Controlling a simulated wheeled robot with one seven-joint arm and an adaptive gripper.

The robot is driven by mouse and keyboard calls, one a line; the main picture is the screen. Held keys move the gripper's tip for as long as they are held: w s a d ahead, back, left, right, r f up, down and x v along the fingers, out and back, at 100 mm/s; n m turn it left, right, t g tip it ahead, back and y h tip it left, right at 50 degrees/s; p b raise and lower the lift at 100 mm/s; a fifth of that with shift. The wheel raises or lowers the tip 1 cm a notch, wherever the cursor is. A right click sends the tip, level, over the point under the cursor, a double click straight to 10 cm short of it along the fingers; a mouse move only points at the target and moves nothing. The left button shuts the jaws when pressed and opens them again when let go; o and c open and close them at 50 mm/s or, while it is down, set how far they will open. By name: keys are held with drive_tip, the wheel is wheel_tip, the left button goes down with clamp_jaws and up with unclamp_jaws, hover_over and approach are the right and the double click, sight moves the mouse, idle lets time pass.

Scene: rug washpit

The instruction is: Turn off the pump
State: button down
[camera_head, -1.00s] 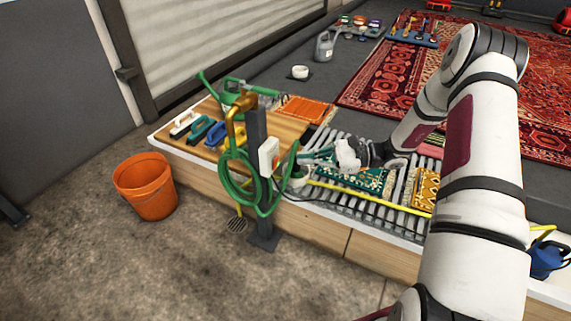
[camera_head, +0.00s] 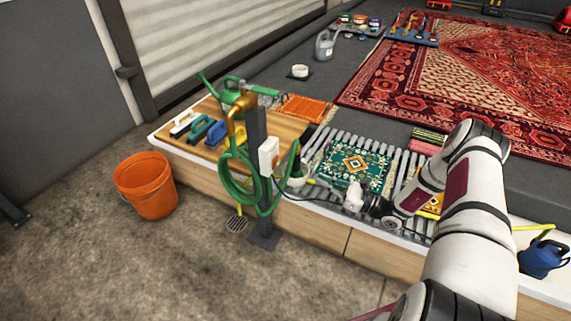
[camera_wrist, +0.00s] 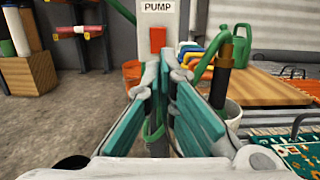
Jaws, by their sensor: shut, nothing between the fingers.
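The pump switch is a white box (camera_head: 268,157) on a dark post (camera_head: 257,130) at the front edge of the ledge. In the wrist view the box (camera_wrist: 184,28) carries a "PUMP" label, with a red rocker (camera_wrist: 158,39) below it. I cannot tell whether the rocker is on or off. My gripper (camera_head: 316,182) is right of the box and apart from it. In the wrist view my gripper's teal-padded fingers (camera_wrist: 166,75) are closed and empty, with their tips just below the rocker in the picture.
A green hose (camera_head: 236,178) hangs coiled on the post under a brass tap (camera_head: 238,105). An orange bucket (camera_head: 147,188) stands on the floor at left. A small green rug (camera_head: 355,166) lies on the slatted rack behind my gripper. The floor in front is clear.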

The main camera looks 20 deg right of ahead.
sight(277, 160)
drive_tip(key=b+x, duration=0.3)
drive_tip(key=x, duration=1.1)
drive_tip(key=shift+b, duration=0.4)
drive_tip(key=shift+r, duration=0.1)
